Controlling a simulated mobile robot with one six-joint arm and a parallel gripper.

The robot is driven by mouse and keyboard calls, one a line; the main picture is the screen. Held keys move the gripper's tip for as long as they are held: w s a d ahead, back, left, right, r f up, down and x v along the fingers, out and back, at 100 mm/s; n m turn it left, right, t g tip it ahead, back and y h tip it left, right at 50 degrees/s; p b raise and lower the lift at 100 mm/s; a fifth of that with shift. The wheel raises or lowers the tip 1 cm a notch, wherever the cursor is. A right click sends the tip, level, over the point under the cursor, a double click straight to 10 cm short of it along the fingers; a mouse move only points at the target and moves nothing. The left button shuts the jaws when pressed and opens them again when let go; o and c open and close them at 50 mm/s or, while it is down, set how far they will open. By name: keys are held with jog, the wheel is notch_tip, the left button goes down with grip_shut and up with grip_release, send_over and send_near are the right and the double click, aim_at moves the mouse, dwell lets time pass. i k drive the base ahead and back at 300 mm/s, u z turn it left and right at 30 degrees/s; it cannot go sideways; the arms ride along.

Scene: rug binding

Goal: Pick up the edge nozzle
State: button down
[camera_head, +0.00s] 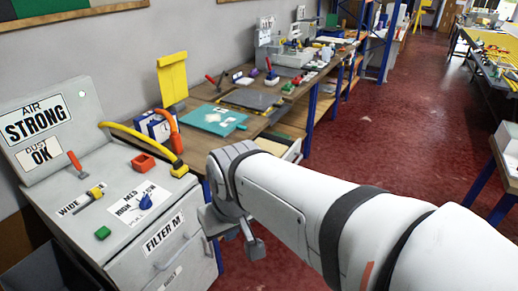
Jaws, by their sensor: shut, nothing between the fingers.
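No thing in view is labelled as the edge nozzle, and I cannot tell for sure which one it is. My wrist partly hides the gripper.
The machine top carries a red-handled lever (75,162), a yellow slider (96,192), a blue knob (145,201) and a green button (103,233). A wooden bench (262,119) with a teal mat (210,118) stands behind. Red floor (390,140) is open to the right.

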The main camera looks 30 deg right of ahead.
aim_at(179, 170)
jog(key=u, duration=0.15)
jog(key=k, duration=0.25)
jog(key=z, duration=1.3)
jog(key=i, duration=0.7)
jog(key=u, duration=1.45)
jog(key=i, duration=0.95)
jog(key=u, duration=0.35)
